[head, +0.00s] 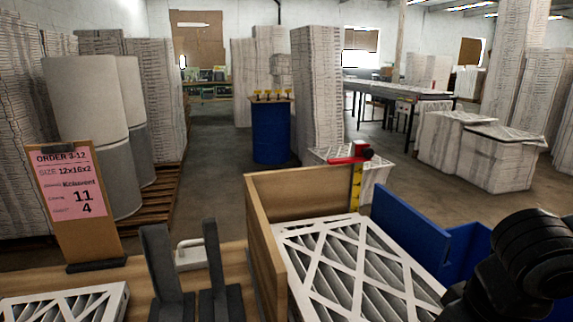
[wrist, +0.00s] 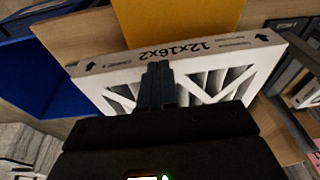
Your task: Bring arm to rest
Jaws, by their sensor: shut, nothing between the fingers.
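My gripper (wrist: 157,85) shows in the wrist view with its two dark fingers together and nothing between them. It is over a white-framed pleated filter (wrist: 190,65) whose edge is printed "12x16x2"; whether the fingertips touch it I cannot tell. In the head view a filter (head: 345,262) with a white lattice face lies in a light wooden box (head: 262,235). Part of my black arm shows at the lower right of the head view, and my gripper is not visible there.
Blue bin walls (head: 405,225) stand right of the wooden box. An order card (head: 75,190) on a stand and another filter (head: 65,302) are at the left. Dark upright dividers (head: 160,265) stand between. A blue drum (head: 271,130) and tall filter stacks stand beyond on open floor.

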